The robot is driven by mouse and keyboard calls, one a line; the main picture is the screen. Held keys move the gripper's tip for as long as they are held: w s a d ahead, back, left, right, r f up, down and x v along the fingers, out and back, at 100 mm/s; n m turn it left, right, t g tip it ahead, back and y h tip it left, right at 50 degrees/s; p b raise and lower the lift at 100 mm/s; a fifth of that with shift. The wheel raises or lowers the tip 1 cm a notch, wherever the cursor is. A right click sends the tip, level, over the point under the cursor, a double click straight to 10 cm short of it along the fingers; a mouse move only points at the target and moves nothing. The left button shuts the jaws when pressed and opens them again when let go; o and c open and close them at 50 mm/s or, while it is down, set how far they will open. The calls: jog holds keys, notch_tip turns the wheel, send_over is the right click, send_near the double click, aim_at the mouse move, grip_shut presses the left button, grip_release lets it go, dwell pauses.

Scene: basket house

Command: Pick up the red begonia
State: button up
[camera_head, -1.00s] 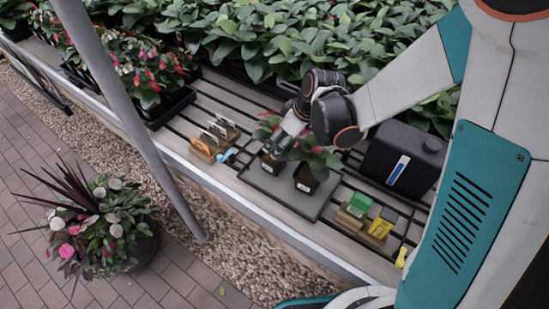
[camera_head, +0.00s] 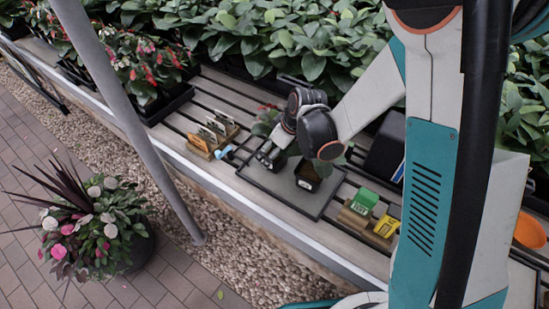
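My gripper (camera_head: 271,156) is low over the grey tray (camera_head: 285,185) on the slatted bench. Its fingers are dark and small here, and I cannot tell whether they are apart or closed on a pot. A small plant with red flowers and green leaves (camera_head: 264,121) shows just behind and left of my gripper, which hides most of its pot. A second dark pot with a pale label (camera_head: 307,176) stands on the tray to the right. My wrist hides most of its plant. Which of these is the red begonia I cannot tell for certain.
Wooden holders with upright tags (camera_head: 212,134) and a light blue item (camera_head: 228,152) lie left of the tray. Green (camera_head: 364,201) and yellow (camera_head: 386,226) blocks sit right of it. A dark box (camera_head: 385,150) stands behind right. A pole (camera_head: 140,130) crosses the front left.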

jog(key=shift+c, duration=0.4)
jog(key=c, duration=1.3)
jog(key=shift+r, duration=0.1)
